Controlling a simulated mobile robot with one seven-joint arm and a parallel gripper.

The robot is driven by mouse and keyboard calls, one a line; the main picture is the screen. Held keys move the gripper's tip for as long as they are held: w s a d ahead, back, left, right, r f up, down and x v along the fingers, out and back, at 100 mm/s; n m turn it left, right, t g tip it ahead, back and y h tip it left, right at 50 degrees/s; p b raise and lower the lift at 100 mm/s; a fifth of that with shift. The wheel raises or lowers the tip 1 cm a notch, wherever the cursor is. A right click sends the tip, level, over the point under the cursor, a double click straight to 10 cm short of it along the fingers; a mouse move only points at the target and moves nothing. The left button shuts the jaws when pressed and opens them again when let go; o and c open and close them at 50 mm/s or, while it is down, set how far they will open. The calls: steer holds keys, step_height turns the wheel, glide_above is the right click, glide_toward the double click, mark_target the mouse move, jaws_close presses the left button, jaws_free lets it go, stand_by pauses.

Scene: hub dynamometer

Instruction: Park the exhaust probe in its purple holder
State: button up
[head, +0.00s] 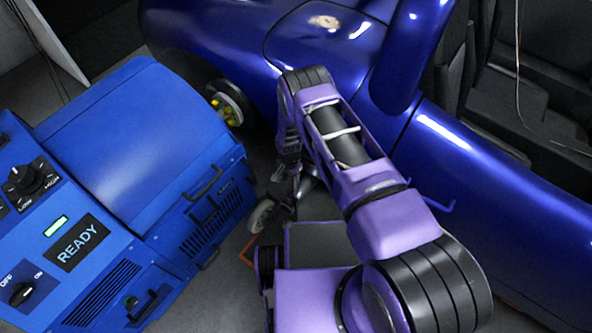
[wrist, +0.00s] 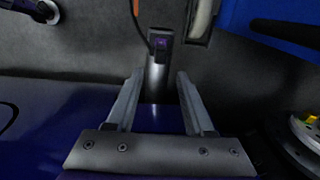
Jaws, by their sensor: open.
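In the wrist view my gripper (wrist: 160,75) is open, its two straight fingers apart with nothing clamped between them. Ahead of and between the fingertips is a silver cylinder (wrist: 156,78) with a dark cap bearing a small purple patch; it looks like the exhaust probe, with a thin cable rising from it. A silver piece (head: 308,184) below my gripper (head: 288,170) in the head view may be the same thing. I cannot make out the purple holder with certainty. In the head view my arm hides part of the floor and car side.
A blue console (head: 140,150) reading READY stands at left, with a caster wheel (head: 262,214) near it. The glossy blue car (head: 470,165) fills the right and top. Its wheel hub with yellow parts (head: 228,108) faces the console. A narrow floor gap lies between them.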

mark_target(290, 191)
step_height(290, 191, down, 5)
steer(key=b, duration=0.3)
steer(key=shift+s+a+f, duration=0.1)
steer(key=shift+s+f, duration=0.05)
steer(key=shift+f, duration=1.95)
jaws_close()
steer(key=shift+r+p, duration=0.4)
steer(key=shift+r, duration=0.35)
steer(key=shift+r+p, duration=1.15)
steer(key=shift+r, duration=0.9)
